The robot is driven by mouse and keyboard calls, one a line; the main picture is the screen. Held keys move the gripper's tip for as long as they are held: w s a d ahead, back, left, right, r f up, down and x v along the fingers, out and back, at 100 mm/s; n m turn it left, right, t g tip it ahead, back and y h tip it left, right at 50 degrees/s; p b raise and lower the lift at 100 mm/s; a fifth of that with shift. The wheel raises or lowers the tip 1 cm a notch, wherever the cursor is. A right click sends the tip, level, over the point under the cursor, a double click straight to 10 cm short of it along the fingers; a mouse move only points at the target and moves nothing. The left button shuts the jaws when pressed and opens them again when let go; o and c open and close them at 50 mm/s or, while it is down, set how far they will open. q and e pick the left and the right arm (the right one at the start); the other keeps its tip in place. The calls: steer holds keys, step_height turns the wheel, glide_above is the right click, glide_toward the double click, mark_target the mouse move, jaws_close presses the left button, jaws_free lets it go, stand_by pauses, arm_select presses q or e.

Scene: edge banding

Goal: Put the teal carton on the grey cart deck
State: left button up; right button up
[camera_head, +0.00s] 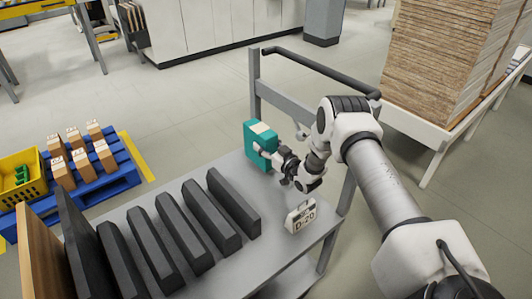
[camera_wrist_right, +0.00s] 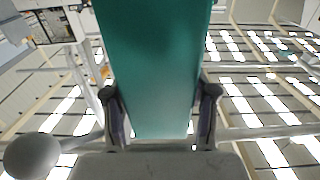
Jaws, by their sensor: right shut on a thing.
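The teal carton (camera_head: 250,140), a box with a pale patch on top, stands roughly upright at the far end of the grey cart deck (camera_head: 268,196). My right gripper (camera_head: 268,153) is shut on it from the near right side. In the right wrist view the carton (camera_wrist_right: 155,70) fills the middle, with a finger of my right gripper (camera_wrist_right: 160,118) on each side. Whether the carton's bottom touches the deck or is slightly above it, I cannot tell. My left gripper is not in view.
Several dark upright dividers (camera_head: 208,216) fill the deck's left part. A D-20 sign (camera_head: 300,217) stands near its right edge. A rail handle (camera_head: 315,70) rises at the far end. Small boxes on a blue pallet (camera_head: 110,185) are left. Bare deck lies between dividers and sign.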

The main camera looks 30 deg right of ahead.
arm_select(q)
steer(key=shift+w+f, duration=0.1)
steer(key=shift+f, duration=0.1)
arm_select(e)
steer(key=shift+w+f, duration=0.1)
steer(key=shift+f, duration=0.25)
steer(key=shift+f, duration=0.1)
steer(key=shift+f+b, duration=0.4)
steer(key=shift+f, duration=0.1)
steer(key=o, duration=1.4)
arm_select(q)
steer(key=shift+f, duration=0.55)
